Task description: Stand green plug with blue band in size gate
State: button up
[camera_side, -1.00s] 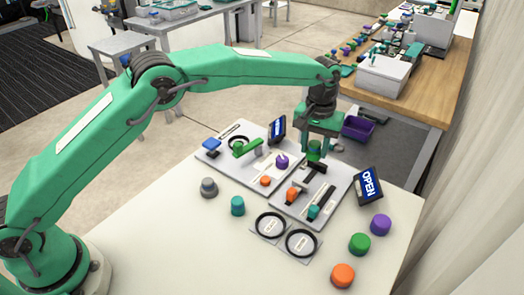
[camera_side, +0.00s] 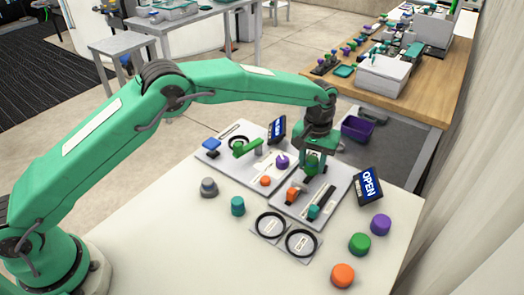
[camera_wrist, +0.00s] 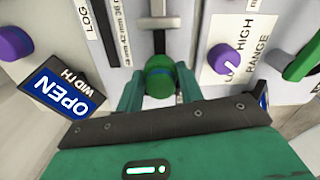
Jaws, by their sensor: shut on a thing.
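The green plug with blue band (camera_wrist: 159,78) is between the fingers of my gripper (camera_wrist: 159,92) in the wrist view. In the side view my gripper (camera_side: 313,171) is shut on the plug (camera_side: 312,163), low over the back part of the size gate panel (camera_side: 284,208). Dark gate parts (camera_wrist: 159,40) lie right by the plug in the wrist view. The fingers partly hide its base, so I cannot tell whether it touches the panel. The gate's sign (camera_side: 368,187) reads OPEN.
A second panel (camera_side: 215,155) with a purple knob (camera_side: 282,160) adjoins on the left. Orange (camera_side: 343,275), green (camera_side: 359,243) and purple (camera_side: 380,225) plugs stand at the front right. Two black rings (camera_side: 301,243) lie in front. The table's front left is clear.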

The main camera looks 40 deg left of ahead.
aim_at(313, 159)
jog(key=shift+f, duration=1.05)
jog(key=o, duration=1.1)
jog(key=shift+c, duration=0.2)
jog(key=shift+r, duration=3.9)
jog(key=shift+r, duration=0.1)
